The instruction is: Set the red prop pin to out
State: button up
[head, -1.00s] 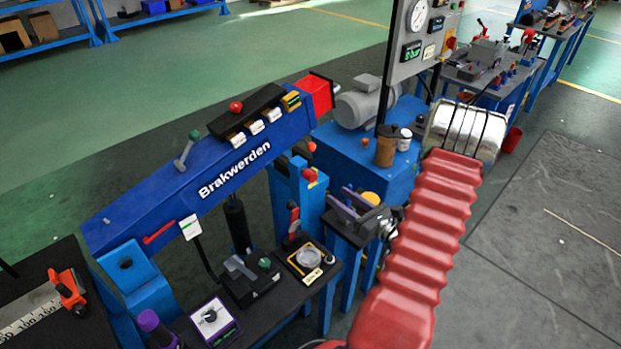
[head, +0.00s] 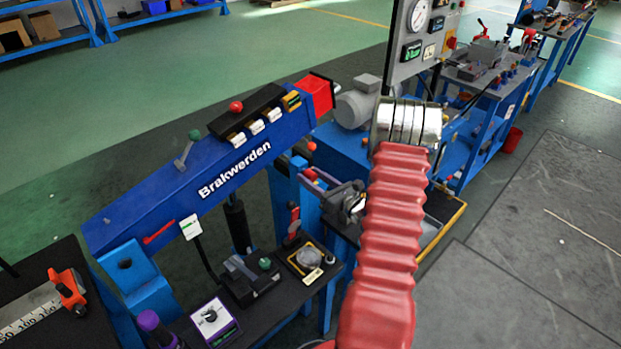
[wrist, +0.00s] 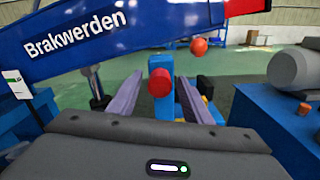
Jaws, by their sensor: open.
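A red round-headed pin (wrist: 160,83), which looks like the prop pin, faces me on a blue upright post (wrist: 160,108) in the wrist view. I see no contact between fingers and pin. An orange-red ball (wrist: 199,46) hangs to the right, above the right finger.
The blue boom (head: 235,165) marked Brakwerden slopes above the post. A black bench (head: 260,310) with a dial box, clamp and gauge stands at lower left. A grey motor (head: 357,103) stands behind. Open floor (head: 540,240) lies to the right.

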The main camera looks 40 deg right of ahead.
jog(key=shift+w, duration=0.3)
jog(key=shift+c, duration=0.6)
grip_shut()
